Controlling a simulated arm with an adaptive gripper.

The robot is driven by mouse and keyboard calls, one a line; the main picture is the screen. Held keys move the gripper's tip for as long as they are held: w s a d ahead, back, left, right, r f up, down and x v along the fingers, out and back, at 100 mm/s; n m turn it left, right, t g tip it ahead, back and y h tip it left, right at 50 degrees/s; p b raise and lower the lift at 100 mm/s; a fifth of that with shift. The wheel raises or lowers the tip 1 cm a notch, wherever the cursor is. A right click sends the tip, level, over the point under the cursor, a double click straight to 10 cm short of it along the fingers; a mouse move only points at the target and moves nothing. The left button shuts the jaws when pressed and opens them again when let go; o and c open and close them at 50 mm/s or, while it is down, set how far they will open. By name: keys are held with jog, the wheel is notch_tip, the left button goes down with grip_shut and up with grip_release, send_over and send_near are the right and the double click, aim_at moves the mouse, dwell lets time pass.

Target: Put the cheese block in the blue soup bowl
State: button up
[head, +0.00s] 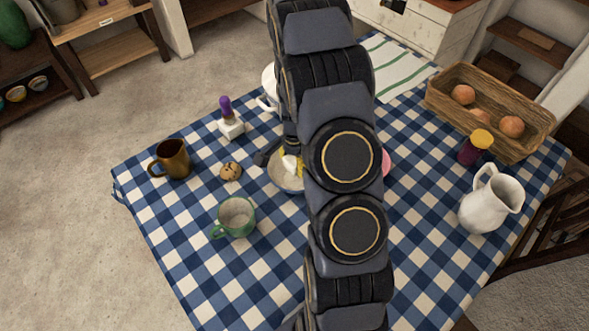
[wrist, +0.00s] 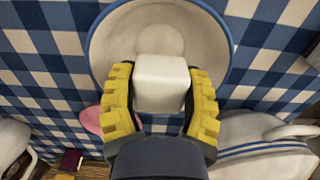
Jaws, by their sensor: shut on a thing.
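The cheese block is a white block (wrist: 161,84) between the two yellow fingers of my gripper (wrist: 160,100) in the wrist view. My gripper is shut on it. The blue soup bowl (wrist: 112,42) lies behind the block in that view, its pale inside and blue outer rim showing around it. In the head view the bowl (head: 288,184) is partly hidden by my arm, and the white block (head: 290,164) shows at the bowl's opening beside a yellow finger. I cannot tell whether the block touches the bowl.
A green cup (head: 236,217), a cookie (head: 230,171), a brown mug (head: 172,159) and a purple-topped white holder (head: 230,125) stand to the left. A white pitcher (head: 487,203), a dark jar (head: 474,149) and a bread basket (head: 515,95) are at right. My arm hides the table's middle.

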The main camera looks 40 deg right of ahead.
aim_at(294, 179)
jog(key=shift+f, duration=2.1)
jog(key=shift+f, duration=0.35)
jog(key=o, duration=0.8)
jog(key=shift+r, duration=0.1)
